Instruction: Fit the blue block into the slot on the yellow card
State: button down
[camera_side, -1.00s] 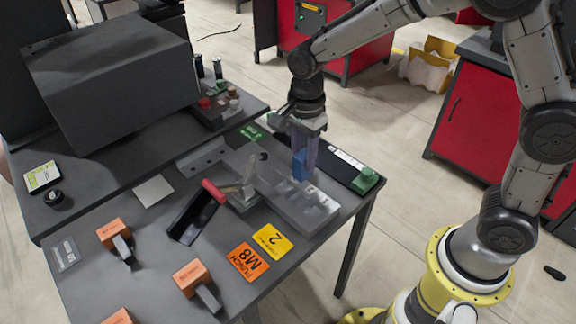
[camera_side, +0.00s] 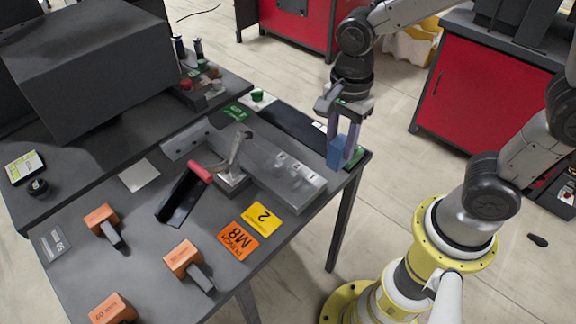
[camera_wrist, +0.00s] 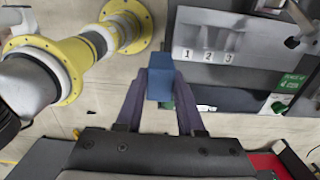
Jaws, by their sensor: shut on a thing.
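My gripper (camera_side: 344,148) is shut on the blue block (camera_side: 337,153) and holds it raised near the table's right end, to the right of the grey fixture. In the wrist view the block (camera_wrist: 160,82) sits between my two fingertips. The yellow card (camera_side: 262,219) lies flat on the table and reads "2"; I see no slot cut in it. The grey fixture (camera_side: 290,186) stands behind the card. In the wrist view, labels 1, 2 and 3 mark the fixture (camera_wrist: 232,73); its slot openings are hard to make out.
An orange card (camera_side: 237,240) reading "M8" lies beside the yellow one. Several orange-and-grey pieces (camera_side: 182,256) lie at front left. A dark strip with green ends (camera_side: 290,122) runs behind the fixture.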

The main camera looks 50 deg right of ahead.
jog(key=w+a+f, duration=0.1)
jog(key=w+f, duration=0.2)
jog(key=w+a+f, duration=0.1)
jog(key=w+f, duration=0.2)
jog(key=w, duration=0.1)
jog(key=w+a+f, duration=0.1)
jog(key=w+f, duration=0.2)
jog(key=w, duration=0.1)
jog(key=shift+w, duration=0.15)
jog(key=shift+f, duration=1.5)
jog(key=shift+f, duration=0.1)
jog(key=c, duration=0.5)
grip_release()
jog(key=shift+f, duration=0.1)
